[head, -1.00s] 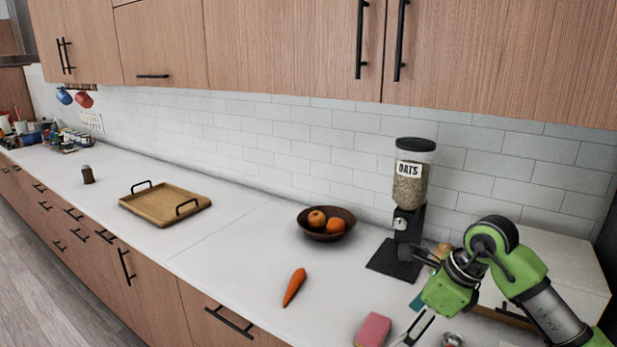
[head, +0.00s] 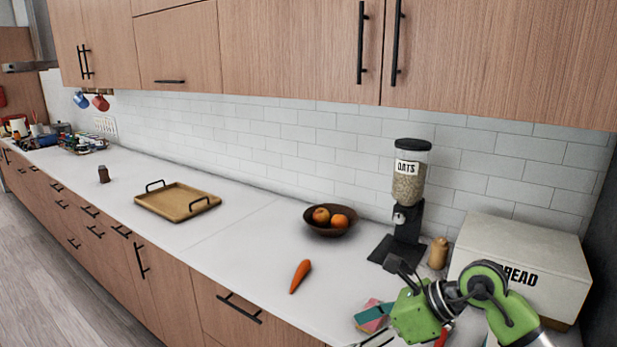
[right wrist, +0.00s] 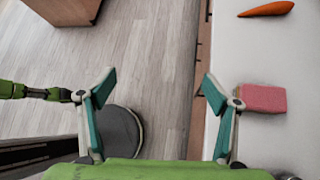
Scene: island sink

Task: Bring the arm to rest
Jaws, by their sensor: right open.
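My right arm (head: 486,296) reaches in from the lower right of the head view, over the counter's front edge. My right gripper (right wrist: 159,88) is open and empty. In the right wrist view its teal fingers stand wide apart, with floor and a dark round base between and below them. A pink sponge (right wrist: 263,98) lies on the counter just right of the right finger, apart from the grip. In the head view the sponge (head: 374,304) is partly hidden behind the gripper. My left gripper is not in view; a green arm part shows at the left of the wrist view.
The counter holds a carrot (head: 300,276), a fruit bowl (head: 330,229), an oats dispenser (head: 408,190), a small tan jar (head: 438,253), a bread box (head: 525,255) and a wooden tray (head: 178,213). Lower cabinets (head: 175,280) line the front. Floor (head: 50,270) is clear at left.

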